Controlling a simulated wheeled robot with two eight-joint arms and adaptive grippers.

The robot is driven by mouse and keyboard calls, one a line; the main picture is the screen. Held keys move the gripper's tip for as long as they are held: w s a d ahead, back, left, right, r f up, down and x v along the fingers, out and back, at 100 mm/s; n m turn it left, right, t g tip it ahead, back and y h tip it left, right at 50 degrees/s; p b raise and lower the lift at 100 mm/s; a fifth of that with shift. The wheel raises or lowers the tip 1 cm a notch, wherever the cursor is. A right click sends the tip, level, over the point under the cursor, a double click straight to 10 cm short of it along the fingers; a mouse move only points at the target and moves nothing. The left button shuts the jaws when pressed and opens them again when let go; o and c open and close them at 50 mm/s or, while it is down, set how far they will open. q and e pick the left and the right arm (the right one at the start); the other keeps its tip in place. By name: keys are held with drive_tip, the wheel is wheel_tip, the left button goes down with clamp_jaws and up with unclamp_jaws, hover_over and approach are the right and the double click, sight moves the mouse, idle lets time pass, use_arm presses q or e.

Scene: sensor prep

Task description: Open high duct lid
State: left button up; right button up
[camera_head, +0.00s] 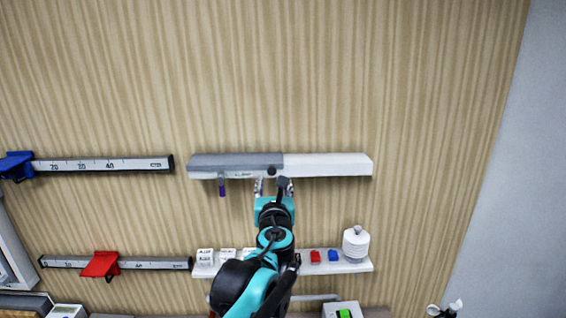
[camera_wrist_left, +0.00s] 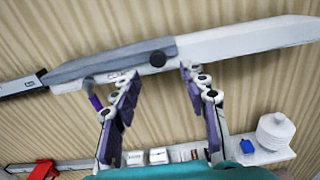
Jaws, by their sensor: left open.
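The high duct (camera_head: 330,165) is a long white box fixed level on the wood-grain wall. A grey lid (camera_head: 232,161) covers its left half, with a dark round knob (camera_head: 271,171) near the lid's right end. The wrist view shows the grey lid (camera_wrist_left: 105,64), the knob (camera_wrist_left: 157,59) and the bare white part of the duct (camera_wrist_left: 250,42). My left gripper (camera_head: 272,184) is open and empty just below the knob. In the wrist view its fingers (camera_wrist_left: 157,73) stand apart, one to each side below the knob, which is clear of both. My right gripper is not in view.
A purple item (camera_head: 222,190) hangs under the duct's left part. A lower shelf (camera_head: 350,267) holds white labelled blocks (camera_head: 205,256), a red block (camera_head: 315,256), a blue block (camera_head: 334,255) and a white ribbed piece (camera_head: 356,243). Rails with blue (camera_head: 17,165) and red (camera_head: 101,264) sliders are left.

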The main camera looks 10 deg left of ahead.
sight(272, 173)
use_arm(q)
drive_tip(key=p+x, duration=0.1)
drive_tip(key=x, duration=0.6)
drive_tip(key=shift+f, duration=0.15)
drive_tip(key=shift+s+a, duration=0.15)
clamp_jaws()
